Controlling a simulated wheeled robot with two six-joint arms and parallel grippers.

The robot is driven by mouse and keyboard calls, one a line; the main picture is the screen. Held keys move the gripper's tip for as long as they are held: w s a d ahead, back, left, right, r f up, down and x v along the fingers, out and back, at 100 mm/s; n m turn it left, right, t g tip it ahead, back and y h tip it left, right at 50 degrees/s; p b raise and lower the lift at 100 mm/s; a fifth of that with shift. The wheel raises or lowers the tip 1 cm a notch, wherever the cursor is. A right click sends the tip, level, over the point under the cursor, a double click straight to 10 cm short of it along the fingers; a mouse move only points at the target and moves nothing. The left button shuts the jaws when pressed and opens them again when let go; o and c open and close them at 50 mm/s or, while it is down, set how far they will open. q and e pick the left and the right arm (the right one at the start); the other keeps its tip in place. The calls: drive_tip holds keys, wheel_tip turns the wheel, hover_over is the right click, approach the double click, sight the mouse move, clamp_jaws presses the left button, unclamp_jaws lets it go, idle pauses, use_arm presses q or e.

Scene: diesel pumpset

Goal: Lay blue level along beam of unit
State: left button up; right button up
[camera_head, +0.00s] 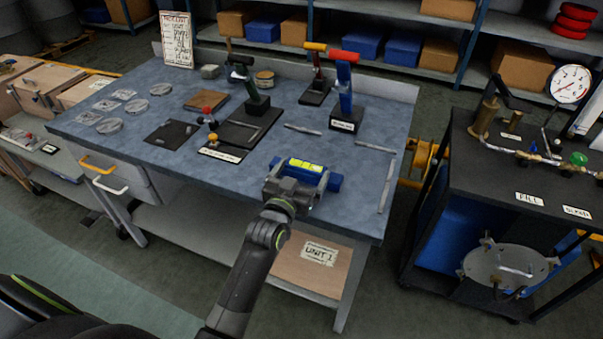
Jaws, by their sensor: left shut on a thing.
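My left gripper (296,183) is shut on the level's middle, with the arm coming up from the bottom of the picture. The jaws hide part of the level. I cannot tell whether the level touches the bench top or hangs just above it. A "UNIT 1" label (320,253) is on a wooden panel below the bench top. I cannot pick out the unit's beam. My right gripper is not in view.
Upright hand tools stand on black holders, including a blue one with a red handle (343,85). Metal discs (110,125), dark plates and thin rods lie on the bench. A black cart (500,165) with a gauge (569,84) stands right, across a floor gap.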

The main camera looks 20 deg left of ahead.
use_arm(q)
drive_tip(key=o, duration=1)
drive_tip(key=shift+f, duration=0.1)
drive_tip(key=shift+s, duration=0.1)
drive_tip(key=shift+s, duration=0.4)
drive_tip(key=shift+s+a+b, duration=0.15)
drive_tip(key=shift+s+b, duration=1.3)
drive_tip(key=shift+s, duration=4.1)
